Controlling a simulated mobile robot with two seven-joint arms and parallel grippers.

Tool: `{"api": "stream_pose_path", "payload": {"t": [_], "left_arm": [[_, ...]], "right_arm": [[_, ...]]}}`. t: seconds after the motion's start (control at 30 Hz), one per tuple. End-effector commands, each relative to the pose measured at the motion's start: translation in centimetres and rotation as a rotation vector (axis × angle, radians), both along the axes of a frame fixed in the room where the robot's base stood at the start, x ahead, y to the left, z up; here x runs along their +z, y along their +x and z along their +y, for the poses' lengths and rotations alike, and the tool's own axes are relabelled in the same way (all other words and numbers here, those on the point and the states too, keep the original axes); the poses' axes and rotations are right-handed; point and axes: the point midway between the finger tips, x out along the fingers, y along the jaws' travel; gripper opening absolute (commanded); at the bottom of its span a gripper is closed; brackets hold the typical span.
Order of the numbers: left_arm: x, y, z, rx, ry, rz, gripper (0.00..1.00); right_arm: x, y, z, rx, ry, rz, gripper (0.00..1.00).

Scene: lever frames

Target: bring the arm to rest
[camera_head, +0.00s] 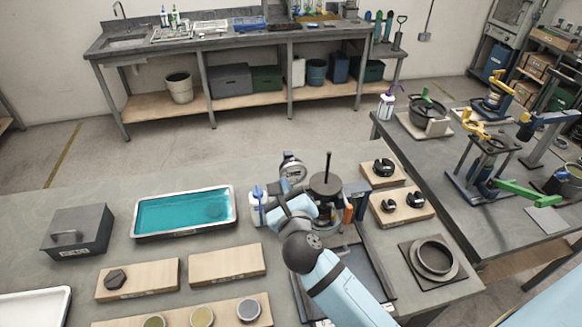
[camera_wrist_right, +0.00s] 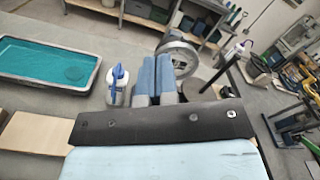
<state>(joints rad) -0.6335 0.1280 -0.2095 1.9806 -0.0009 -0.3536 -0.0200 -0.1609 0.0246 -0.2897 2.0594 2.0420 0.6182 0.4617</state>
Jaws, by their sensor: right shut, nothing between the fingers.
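My right arm (camera_head: 335,285), light blue with dark joints, reaches in from the bottom over the grey workbench (camera_head: 95,195). My right gripper (camera_head: 287,200) is beside a white bottle with a blue top (camera_head: 257,205), partly hidden by the arm's own links. In the wrist view its two blue-grey fingers (camera_wrist_right: 155,62) lie close together, shut, with nothing visible between them. The same bottle stands just left of the fingers in that view (camera_wrist_right: 117,88). A round metal device (camera_head: 292,168) stands beyond the fingertips. My left gripper is not in view.
A dark disc with an upright rod (camera_head: 327,185) stands right of the gripper. A tray of teal liquid (camera_head: 185,212), a dark box (camera_head: 78,231) and wooden boards (camera_head: 227,264) lie left. Wooden blocks with black parts (camera_head: 402,205) and a ring (camera_head: 433,258) sit right.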

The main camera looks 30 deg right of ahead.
Motion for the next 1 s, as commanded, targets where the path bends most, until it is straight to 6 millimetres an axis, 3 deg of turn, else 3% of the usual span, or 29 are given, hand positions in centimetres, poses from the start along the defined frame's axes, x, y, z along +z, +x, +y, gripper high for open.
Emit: {"api": "stream_pose_path", "payload": {"t": [0.47, 0.57, 0.77, 0.87, 1.0], "left_arm": [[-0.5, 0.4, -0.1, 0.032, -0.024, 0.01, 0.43], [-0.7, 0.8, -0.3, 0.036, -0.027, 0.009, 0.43], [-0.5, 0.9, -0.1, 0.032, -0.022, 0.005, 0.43], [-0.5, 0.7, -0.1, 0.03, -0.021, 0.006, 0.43], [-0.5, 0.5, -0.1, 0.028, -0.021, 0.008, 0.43]], "right_arm": [[-0.3, -0.3, -0.1, 0.001, -0.054, -0.003, 0.0], [-0.7, -1.3, -0.1, 0.014, -0.24, -0.021, 0.0], [-3.3, -4.5, 1.5, 0.116, -0.834, -0.038, 0.0], [-6.0, -6.5, 2.9, 0.209, -1.164, -0.02, 0.0], [-11.0, -9.8, 4.4, 0.38, -1.616, 0.029, 0.0]]}}
